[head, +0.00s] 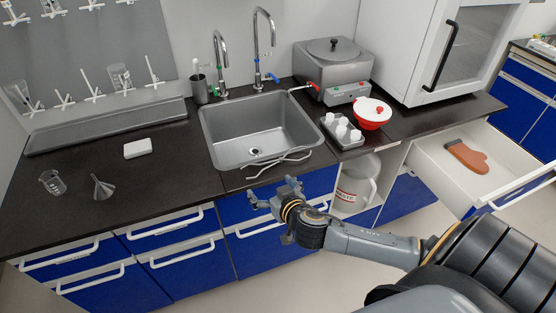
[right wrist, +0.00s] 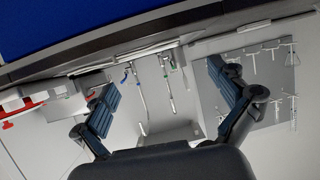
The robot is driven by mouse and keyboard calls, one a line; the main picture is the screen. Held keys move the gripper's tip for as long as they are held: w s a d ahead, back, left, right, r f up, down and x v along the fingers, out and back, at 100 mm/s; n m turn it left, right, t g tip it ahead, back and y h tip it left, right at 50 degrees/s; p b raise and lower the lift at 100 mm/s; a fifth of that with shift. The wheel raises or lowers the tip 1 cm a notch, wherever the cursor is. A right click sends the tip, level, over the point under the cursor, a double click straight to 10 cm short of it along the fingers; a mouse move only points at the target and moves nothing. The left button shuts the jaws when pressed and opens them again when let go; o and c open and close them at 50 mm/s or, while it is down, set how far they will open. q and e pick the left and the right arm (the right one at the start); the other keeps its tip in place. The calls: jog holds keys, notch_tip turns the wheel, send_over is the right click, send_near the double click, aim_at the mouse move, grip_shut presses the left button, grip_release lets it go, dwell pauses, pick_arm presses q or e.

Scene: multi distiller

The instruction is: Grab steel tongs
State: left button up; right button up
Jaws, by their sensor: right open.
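The steel tongs (head: 280,162) are thin and grey. In the head view they lie along the front rim of the sink (head: 208,130), close to the counter's front edge. My right gripper (head: 271,192) is open and empty, in front of the blue drawers and just below the tongs in the picture. No contact with the tongs shows. In the right wrist view its two dark fingers (right wrist: 165,90) are spread wide with nothing between them. I cannot clearly make out the tongs in that view. My left gripper is not in view.
Two tall taps (head: 220,65) stand behind the sink. A grey water bath (head: 334,65), a red-and-white pot (head: 372,113) and a rack of white bottles (head: 343,130) are to its right. An open drawer (head: 510,158) with an orange mitt juts out at right. The counter left of the sink is mostly clear.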

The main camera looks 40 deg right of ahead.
aim_at(256, 175)
jog(key=shift+f+p+x, duration=0.15)
jog(key=shift+p+x, duration=0.25)
jog(key=shift+x, duration=1.85)
jog(key=shift+f+p+x, duration=0.1)
jog(key=shift+p+x, duration=0.3)
jog(key=shift+x, duration=1.8)
jog(key=shift+s+a, duration=0.1)
jog(key=shift+a, duration=0.1)
jog(key=c, duration=1.3)
